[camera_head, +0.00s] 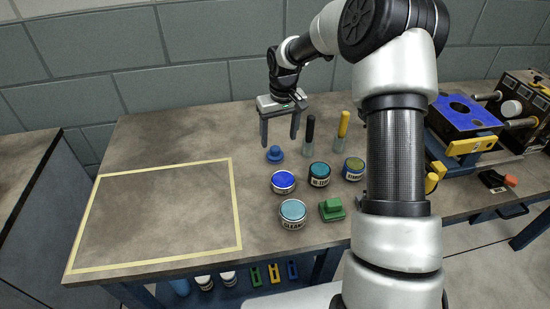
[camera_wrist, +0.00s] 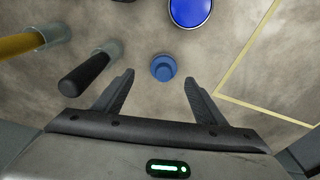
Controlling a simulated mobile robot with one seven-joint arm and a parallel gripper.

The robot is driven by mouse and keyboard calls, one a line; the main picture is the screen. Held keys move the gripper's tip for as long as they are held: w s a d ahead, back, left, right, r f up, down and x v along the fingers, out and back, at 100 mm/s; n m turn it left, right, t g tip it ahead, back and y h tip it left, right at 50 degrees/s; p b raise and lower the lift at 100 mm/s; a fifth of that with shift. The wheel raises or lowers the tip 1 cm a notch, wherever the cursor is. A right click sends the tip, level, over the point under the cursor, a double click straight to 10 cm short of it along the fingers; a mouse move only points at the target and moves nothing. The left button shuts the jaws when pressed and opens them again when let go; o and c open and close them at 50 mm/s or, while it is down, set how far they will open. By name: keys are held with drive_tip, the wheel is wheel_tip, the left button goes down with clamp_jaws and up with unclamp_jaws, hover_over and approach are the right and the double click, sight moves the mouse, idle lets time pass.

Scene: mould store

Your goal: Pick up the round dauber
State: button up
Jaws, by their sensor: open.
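The round dauber is a small blue piece with a round base and a knob (camera_head: 275,154). It stands on the bench, and in the wrist view it shows as a blue round shape (camera_wrist: 163,67). My gripper (camera_head: 280,142) is open and points down above the bench near the dauber. In the wrist view the dauber lies between and slightly beyond the two fingertips (camera_wrist: 160,78), with clear space on both sides. Nothing is held. The height gap between fingertips and dauber is hard to judge.
A black-handled tool (camera_head: 310,128) and a yellow-handled one (camera_head: 343,124) stand close to the right. Several tins, including a blue-topped one (camera_head: 283,182), and a green block (camera_head: 332,209) stand nearer the front. A taped rectangle (camera_head: 237,205) on the left is empty.

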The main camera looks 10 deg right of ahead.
sight(275, 148)
drive_tip(key=f, duration=0.2)
drive_tip(key=f+b, duration=0.1)
drive_tip(key=f, duration=0.1)
drive_tip(key=w+a+f+b, duration=0.1)
drive_tip(key=f, duration=0.1)
drive_tip(key=shift+f, duration=0.35)
drive_tip(key=c, duration=1.1)
wheel_tip(275, 148, up, 10)
drive_tip(key=p, duration=0.2)
drive_tip(key=shift+p, duration=0.35)
drive_tip(key=shift+c, duration=0.2)
drive_tip(key=o, duration=0.5)
drive_tip(key=c, duration=0.4)
